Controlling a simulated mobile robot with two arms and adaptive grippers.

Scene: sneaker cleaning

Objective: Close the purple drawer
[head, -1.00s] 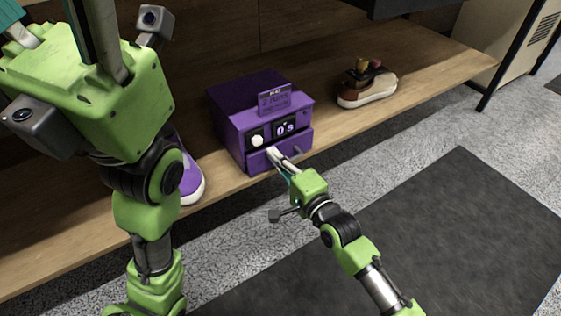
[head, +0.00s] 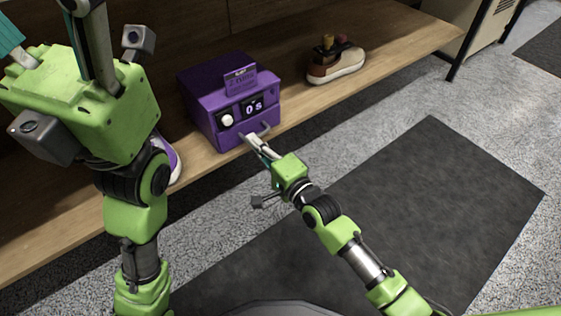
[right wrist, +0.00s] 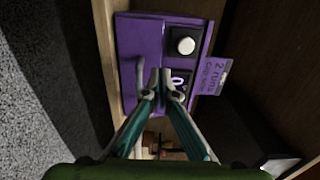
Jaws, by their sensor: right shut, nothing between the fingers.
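The purple box (head: 213,90) stands on the wooden shelf, with a white knob, a display reading "0s" and a small sign. Its purple drawer (head: 232,140) is at the bottom of the front and looks flush or nearly so. A bar handle (head: 266,128) is on it. My right gripper (head: 250,140) is shut and empty, with its tips at the drawer front. In the right wrist view the drawer front (right wrist: 149,48) lies at the tips; contact is hard to tell. My left gripper (head: 12,38) shows only in part at the upper left; its tips are out of view.
A brown and white shoe (head: 337,62) with small items in it stands on the shelf (head: 400,52) to the right. A purple and white sneaker (head: 175,163) is partly hidden behind my left arm. A dark mat (head: 430,200) lies on the grey floor.

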